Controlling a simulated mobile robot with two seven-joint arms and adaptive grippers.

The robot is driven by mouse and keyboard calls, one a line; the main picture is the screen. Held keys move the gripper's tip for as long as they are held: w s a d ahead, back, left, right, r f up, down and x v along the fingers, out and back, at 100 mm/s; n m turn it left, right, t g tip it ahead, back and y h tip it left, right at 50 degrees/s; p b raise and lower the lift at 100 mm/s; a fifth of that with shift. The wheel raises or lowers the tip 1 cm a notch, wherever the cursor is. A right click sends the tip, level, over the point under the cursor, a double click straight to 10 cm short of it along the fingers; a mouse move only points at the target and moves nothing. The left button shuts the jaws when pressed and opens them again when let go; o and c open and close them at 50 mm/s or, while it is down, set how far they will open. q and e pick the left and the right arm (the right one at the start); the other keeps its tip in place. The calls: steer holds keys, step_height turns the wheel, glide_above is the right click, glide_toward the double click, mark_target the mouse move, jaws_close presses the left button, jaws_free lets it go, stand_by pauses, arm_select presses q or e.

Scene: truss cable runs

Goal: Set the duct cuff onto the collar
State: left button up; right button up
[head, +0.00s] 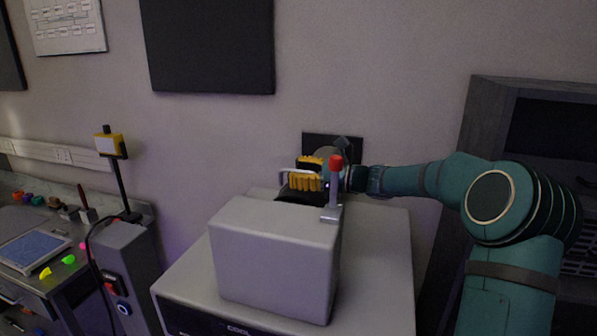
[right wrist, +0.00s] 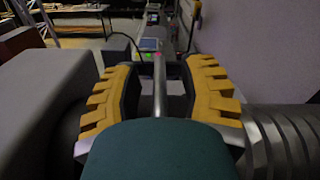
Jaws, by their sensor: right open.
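My right gripper (head: 304,172) reaches in from the right behind the grey box. Its yellow fingers are open. In the right wrist view, the open gripper (right wrist: 160,76) has a thin grey bar (right wrist: 159,92) between its fingers, with gaps on both sides. This bar looks like a handle, and a pale loop (head: 282,172) shows at the fingertips in the head view. A ribbed grey duct (right wrist: 284,142) lies right of the fingers in the wrist view. A dark rounded part (right wrist: 62,135) lies to their left. I cannot tell cuff from collar, or whether they touch. My left gripper is out of view.
A grey box (head: 270,262) stands on a larger cabinet (head: 382,255) marked COOL. A red-knobbed lever (head: 336,163) rises close in front of my right gripper. A dark wall plate (head: 347,147) is behind it. A dark rack (head: 490,120) stands right; a workbench (head: 60,268) stands left.

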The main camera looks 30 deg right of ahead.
steer(key=shift+c, duration=0.4)
jaws_close()
steer(key=shift+s+a+f, duration=0.1)
steer(key=shift+s+a, duration=0.05)
steer(key=shift+a, duration=0.1)
steer(key=s+a+b, duration=0.2)
steer(key=s+a, duration=0.1)
steer(key=shift+s+a, duration=0.15)
steer(key=shift+a, duration=0.25)
